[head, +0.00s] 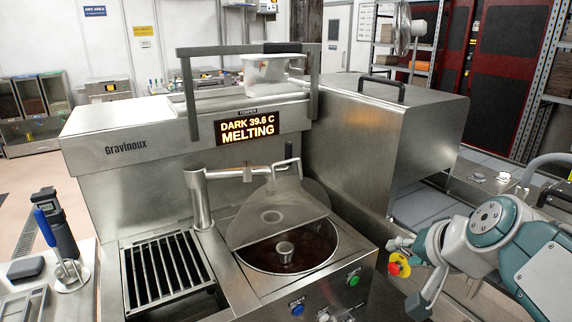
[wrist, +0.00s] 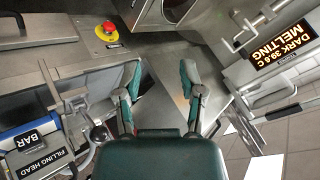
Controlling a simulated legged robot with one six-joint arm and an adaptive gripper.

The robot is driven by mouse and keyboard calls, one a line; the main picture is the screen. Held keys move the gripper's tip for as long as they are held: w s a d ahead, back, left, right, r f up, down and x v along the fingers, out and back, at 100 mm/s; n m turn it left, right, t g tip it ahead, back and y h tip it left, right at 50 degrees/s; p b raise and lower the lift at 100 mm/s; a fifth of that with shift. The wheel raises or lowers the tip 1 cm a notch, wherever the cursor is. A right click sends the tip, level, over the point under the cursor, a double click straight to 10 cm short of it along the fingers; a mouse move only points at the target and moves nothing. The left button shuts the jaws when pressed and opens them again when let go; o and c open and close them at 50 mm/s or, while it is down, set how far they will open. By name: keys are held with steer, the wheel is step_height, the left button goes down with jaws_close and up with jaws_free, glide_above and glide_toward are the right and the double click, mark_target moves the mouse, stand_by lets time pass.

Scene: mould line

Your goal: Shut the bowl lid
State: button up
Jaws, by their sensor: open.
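The bowl lid (head: 280,214) is a grey metal disc with a handle on top, tilted up over the back of the bowl in the head view. The round bowl (head: 328,258) is open at the front and holds dark brown chocolate around a central hub. In the wrist view my gripper (wrist: 160,78) is open, with two teal-padded fingers apart and nothing between them. In the head view my arm is at the lower right, to the right of the bowl and apart from the lid. I cannot make out the lid in the wrist view.
A metal spout pipe (head: 200,200) stands left of the lid. A grate (head: 165,268) lies left of the bowl. Blue and green buttons (head: 354,280) are on the front panel. A red emergency stop (head: 398,266) is near my arm. A metal hood (head: 395,125) stands behind.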

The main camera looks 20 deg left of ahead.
steer(key=w+a+r+m+y, duration=0.2)
steer(key=w+a+r+y, duration=0.15)
steer(key=w+a, duration=0.85)
steer(key=m+t+y, duration=0.2)
steer(key=m+y, duration=0.1)
steer(key=m, duration=0.1)
glide_toward(287, 163)
steer(key=x, duration=1)
steer(key=shift+w+a+f, duration=0.15)
steer(key=shift+w+a, duration=0.1)
steer(key=shift+w, duration=0.05)
jaws_close()
